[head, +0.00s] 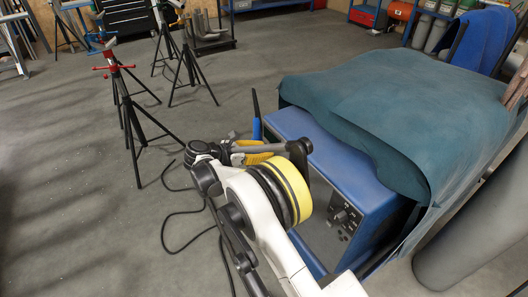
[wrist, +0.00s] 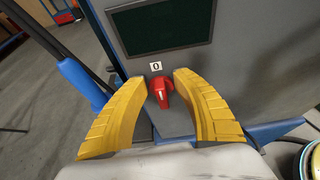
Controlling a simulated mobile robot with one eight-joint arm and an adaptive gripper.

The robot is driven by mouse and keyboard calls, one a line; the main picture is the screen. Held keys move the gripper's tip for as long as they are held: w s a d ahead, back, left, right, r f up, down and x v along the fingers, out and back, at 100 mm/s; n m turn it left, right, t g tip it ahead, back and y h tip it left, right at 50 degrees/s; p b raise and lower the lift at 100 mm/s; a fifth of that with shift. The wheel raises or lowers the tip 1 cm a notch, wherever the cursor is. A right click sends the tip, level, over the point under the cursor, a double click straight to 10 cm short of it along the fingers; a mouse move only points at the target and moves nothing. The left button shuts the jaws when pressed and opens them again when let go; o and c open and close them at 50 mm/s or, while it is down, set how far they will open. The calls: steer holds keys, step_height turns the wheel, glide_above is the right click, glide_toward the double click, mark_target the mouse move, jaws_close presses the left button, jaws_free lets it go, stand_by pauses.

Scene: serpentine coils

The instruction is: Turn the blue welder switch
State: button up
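The blue welder (head: 350,165) is a boxy machine with a teal cloth over much of its top. In the wrist view its grey front panel (wrist: 235,60) carries a red rotary switch (wrist: 162,92). The switch has a white mark on its handle and a small "0" label (wrist: 155,66) just above it. My gripper (wrist: 160,78) is open, with its yellow fingers on either side of the switch in the picture. I cannot tell whether they touch it. In the head view my gripper (head: 252,153) is partly hidden behind my arm, by the welder's far end; the switch is hidden there.
A dark display (wrist: 160,25) sits above the switch. The teal cloth (head: 410,110) hangs over the welder's side. A blue upright handle (head: 256,125) stands beside the welder. Black cables (head: 190,212) lie on the floor. Tripod stands (head: 130,105) are at left, with open floor between.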

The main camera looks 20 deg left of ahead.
jaws_close()
steer(key=shift+s+d+m+t+y, duration=0.15)
steer(key=shift+m+t+y, duration=0.15)
steer(key=shift+m, duration=0.3)
steer(key=shift+s+d+m+t+y, duration=0.1)
steer(key=shift+m+t+y, duration=0.1)
steer(key=shift+m+t, duration=0.3)
steer(key=m+t, duration=0.1)
steer(key=m, duration=0.2)
steer(key=f+m+t+y, duration=0.1)
steer(key=m+t, duration=0.1)
steer(key=m, duration=0.2)
steer(key=d+f+m+t+y, duration=0.1)
steer(key=m+t, duration=0.1)
steer(key=m, duration=0.2)
steer(key=shift+s, duration=0.35)
